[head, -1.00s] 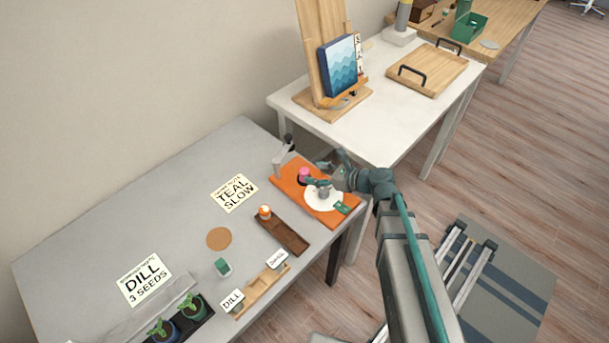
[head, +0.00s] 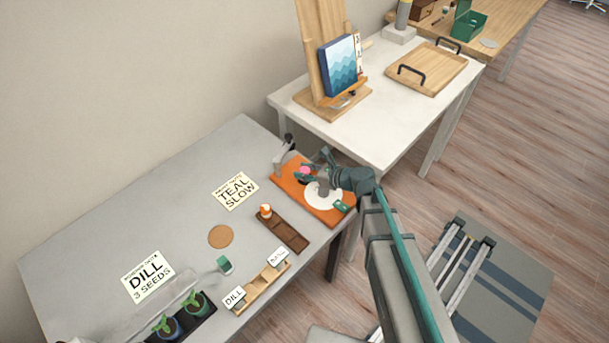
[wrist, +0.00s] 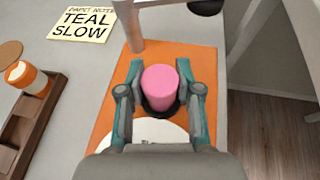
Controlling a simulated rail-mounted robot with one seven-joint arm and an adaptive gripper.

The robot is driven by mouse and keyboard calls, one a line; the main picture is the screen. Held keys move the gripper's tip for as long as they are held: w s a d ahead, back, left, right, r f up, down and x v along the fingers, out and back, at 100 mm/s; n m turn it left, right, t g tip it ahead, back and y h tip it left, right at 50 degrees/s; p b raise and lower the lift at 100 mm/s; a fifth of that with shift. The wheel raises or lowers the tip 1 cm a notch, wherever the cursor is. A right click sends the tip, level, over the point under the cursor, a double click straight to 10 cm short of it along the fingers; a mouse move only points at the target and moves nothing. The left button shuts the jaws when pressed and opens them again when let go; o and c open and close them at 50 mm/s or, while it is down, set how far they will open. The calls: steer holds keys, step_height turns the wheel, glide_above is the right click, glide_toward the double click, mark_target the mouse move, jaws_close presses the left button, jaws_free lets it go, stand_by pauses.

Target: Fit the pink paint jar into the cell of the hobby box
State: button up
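The pink paint jar (head: 304,170) stands on the orange board (head: 333,216) at the right end of the grey table. In the wrist view the pink jar (wrist: 160,84) sits upright between my fingers, with a black base or ring showing under it. My gripper (head: 319,160) is over the jar; in the wrist view my gripper (wrist: 159,72) has a finger on each side, with narrow gaps that suggest it is not closed on it. The brown hobby box (head: 289,239) lies left of the board, with an orange-and-white jar (head: 265,211) at its far end. It also shows in the wrist view (wrist: 37,118).
A white disc (head: 322,197) lies on the board beside the jar. A grey post (head: 284,158) stands at the board's far edge.

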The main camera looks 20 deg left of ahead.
jaws_close()
steer(key=shift+r, duration=0.2)
